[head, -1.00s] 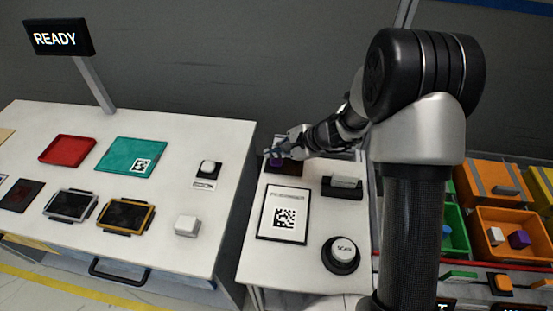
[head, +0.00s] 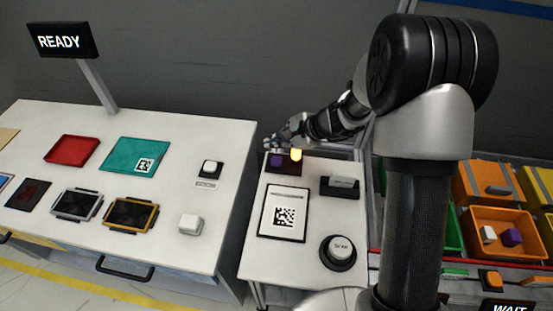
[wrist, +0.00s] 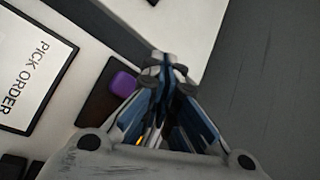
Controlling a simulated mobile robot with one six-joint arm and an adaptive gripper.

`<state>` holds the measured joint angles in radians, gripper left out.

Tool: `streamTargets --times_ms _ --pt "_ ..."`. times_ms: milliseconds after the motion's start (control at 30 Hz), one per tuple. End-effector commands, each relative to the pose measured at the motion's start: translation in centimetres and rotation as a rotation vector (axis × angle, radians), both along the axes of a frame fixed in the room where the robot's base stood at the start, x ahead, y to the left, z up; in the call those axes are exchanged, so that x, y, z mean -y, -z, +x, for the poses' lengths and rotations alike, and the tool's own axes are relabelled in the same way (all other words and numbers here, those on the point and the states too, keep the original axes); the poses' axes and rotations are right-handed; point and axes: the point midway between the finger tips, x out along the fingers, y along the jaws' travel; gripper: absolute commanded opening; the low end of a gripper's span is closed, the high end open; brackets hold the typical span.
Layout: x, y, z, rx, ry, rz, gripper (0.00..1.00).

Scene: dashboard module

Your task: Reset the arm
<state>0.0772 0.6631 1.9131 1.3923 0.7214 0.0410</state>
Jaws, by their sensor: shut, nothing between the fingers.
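My gripper (head: 272,146) is at the far end of the small white table, just above and behind a dark pad (head: 287,169). In the wrist view my gripper (wrist: 163,62) is shut, with its fingertips together and nothing between them. A purple block (head: 277,161) sits on the pad, apart from the fingers; it also shows in the wrist view (wrist: 123,84). My arm reaches across from the right.
The small table (head: 253,223) also holds a framed code sheet (head: 283,212), a black holder (head: 340,186) and a round SCAN button (head: 339,251). A larger white table with trays stands left, under a READY sign (head: 60,40). Orange bins (head: 505,230) stand right.

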Motion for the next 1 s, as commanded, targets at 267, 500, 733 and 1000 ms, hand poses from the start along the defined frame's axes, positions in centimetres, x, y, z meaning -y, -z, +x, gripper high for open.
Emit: streamTargets --times_ms 267,500,733,1000 --pt "0.0 0.0 0.0 0.0 0.0 0.0 0.0" --pt "0.0 -0.2 -0.1 0.004 -0.005 -0.003 0.0" --pt "-0.5 -5.1 -2.9 0.082 -0.143 -0.072 0.0" --pt "0.0 -12.6 -10.6 0.224 -0.427 -0.26 0.0"
